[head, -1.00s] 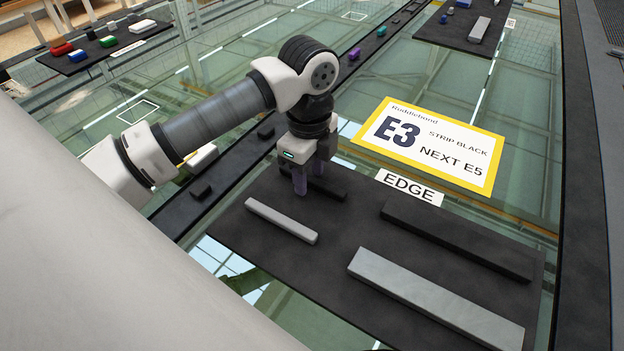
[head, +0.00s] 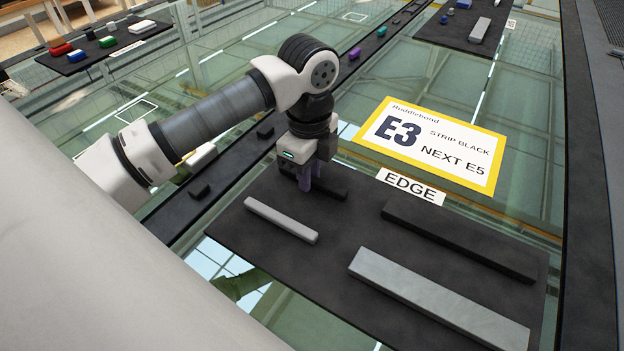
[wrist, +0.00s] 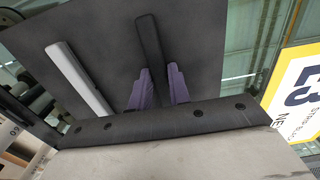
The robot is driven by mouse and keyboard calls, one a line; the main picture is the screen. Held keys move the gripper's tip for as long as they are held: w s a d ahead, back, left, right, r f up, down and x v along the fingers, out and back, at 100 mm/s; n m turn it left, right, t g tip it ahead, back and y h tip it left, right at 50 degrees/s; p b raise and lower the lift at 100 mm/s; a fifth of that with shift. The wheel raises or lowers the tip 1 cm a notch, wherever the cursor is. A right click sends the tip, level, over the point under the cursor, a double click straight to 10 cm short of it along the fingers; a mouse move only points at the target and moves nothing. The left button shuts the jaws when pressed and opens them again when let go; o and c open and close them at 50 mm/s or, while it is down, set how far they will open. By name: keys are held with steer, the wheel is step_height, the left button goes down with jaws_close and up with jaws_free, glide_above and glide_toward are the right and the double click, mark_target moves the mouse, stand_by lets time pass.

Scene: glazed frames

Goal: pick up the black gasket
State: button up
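The black gasket (head: 331,189) is a short, thin dark strip near the back of the dark board. It also shows in the wrist view (wrist: 148,36), running away from between my fingers. My gripper (head: 311,186) points down over it, with its two purple fingers low at the board. In the wrist view my gripper (wrist: 159,72) has one finger on each side of the strip, close against it, and looks shut on it. The strip's near end is hidden behind the gripper body. The strip appears to be still at board level.
On the dark board (head: 335,255) lie a thin light grey strip (head: 281,220), a longer black bar (head: 458,240) and a wide grey bar (head: 437,297). An EDGE label (head: 411,187) and a yellow-bordered E3 sign (head: 430,146) lie behind. Small black blocks (head: 200,190) sit to the left.

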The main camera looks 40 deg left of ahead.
jaws_close()
steer(key=shift+r+p, duration=0.25)
steer(key=shift+p, duration=0.15)
steer(key=shift+r+p, duration=0.15)
steer(key=shift+p, duration=0.2)
step_height(320, 180, up, 20)
steer(key=p, duration=0.8)
